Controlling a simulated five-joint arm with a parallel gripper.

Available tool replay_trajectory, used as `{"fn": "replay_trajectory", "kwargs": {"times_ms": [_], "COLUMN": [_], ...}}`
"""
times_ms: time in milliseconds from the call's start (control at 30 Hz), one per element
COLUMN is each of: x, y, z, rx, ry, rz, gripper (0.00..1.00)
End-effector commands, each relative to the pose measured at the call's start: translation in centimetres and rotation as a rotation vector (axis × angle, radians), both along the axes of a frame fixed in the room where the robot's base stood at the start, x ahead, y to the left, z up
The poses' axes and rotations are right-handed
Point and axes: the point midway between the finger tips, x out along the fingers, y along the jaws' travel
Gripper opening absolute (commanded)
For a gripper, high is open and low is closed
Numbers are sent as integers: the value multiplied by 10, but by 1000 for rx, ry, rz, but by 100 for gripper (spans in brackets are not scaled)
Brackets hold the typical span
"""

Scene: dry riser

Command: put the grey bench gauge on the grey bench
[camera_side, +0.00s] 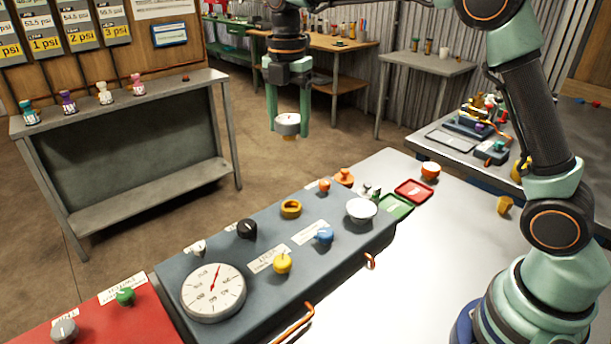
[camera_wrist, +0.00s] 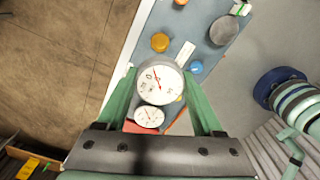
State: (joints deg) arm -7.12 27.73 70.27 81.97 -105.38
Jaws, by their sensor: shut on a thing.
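My gripper (camera_side: 287,128) is shut on a small round gauge (camera_side: 288,122) with a white face, grey rim and brass-coloured stem. It holds the gauge in the air, clear of every surface. In the wrist view the gauge (camera_wrist: 160,80) sits between the two green fingers, its dial facing the camera. A grey bench (camera_side: 202,80) with a lower shelf stands at the left in the side view, apart from the gripper. Another grey-topped table (camera_side: 440,64) stands at the back right.
Several small coloured valves stand along the left bench's top. A blue-grey panel (camera_side: 335,262) with knobs, a ring and a large dial (camera_side: 213,292) lies on the white table (camera_side: 400,290) below. A wooden bench (camera_side: 325,41) stands behind. Open floor separates the gripper from the left bench.

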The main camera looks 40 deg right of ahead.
Motion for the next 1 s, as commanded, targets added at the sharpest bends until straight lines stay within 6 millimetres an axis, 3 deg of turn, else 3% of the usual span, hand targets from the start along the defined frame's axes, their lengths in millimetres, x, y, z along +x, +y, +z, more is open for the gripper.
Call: {"fn": "replay_trajectory", "kwargs": {"times_ms": [167, 267, 367, 500, 700, 833, 1000], "x": [3, 11, 23, 36, 36, 30, 22], "y": [-7, -28, -65, -132, -225, -270, -303], "z": [13, 12, 7, -4, -21, -29, -36], "rx": [0, 0, 1, 1, 0, 0, 0], "ry": [-1, 1, 1, 1, 1, 1, 1], "rz": [-3, -7, -10, -11, -8, -4, 0], "gripper": [0, 0, 0, 0, 0, 0, 0]}}
